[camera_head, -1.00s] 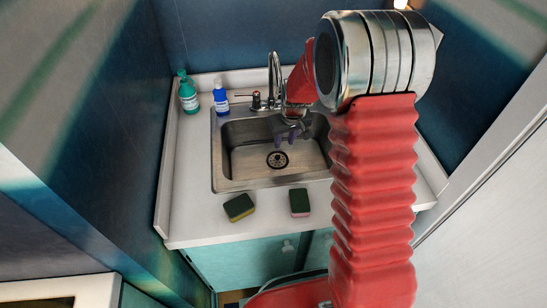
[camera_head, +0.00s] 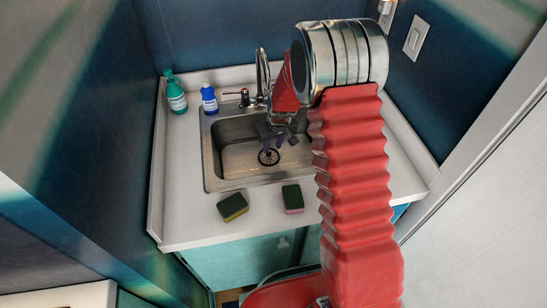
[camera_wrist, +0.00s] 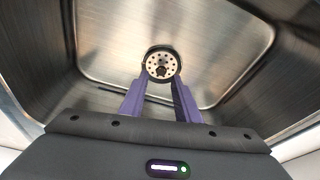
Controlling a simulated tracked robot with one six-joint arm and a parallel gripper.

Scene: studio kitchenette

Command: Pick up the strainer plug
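The strainer plug (camera_head: 268,157) is a round, pale metal disc with dark holes and a dark rim, lying at the bottom of the steel sink (camera_head: 228,165). In the wrist view the strainer plug (camera_wrist: 161,64) is near the centre, just past the fingertips. My gripper (camera_head: 278,142) is down inside the basin, above the plug. In the wrist view its two purple fingers (camera_wrist: 160,84) are apart, one on each side below the plug, with nothing seen held between them. I cannot tell whether the fingertips touch the plug's rim.
The faucet (camera_head: 262,75) stands behind the sink. A green bottle (camera_head: 175,95) and a blue bottle (camera_head: 209,100) are at the back left. Two sponges, one left (camera_head: 232,207) and one right (camera_head: 292,198), lie on the front counter. Basin walls surround my gripper.

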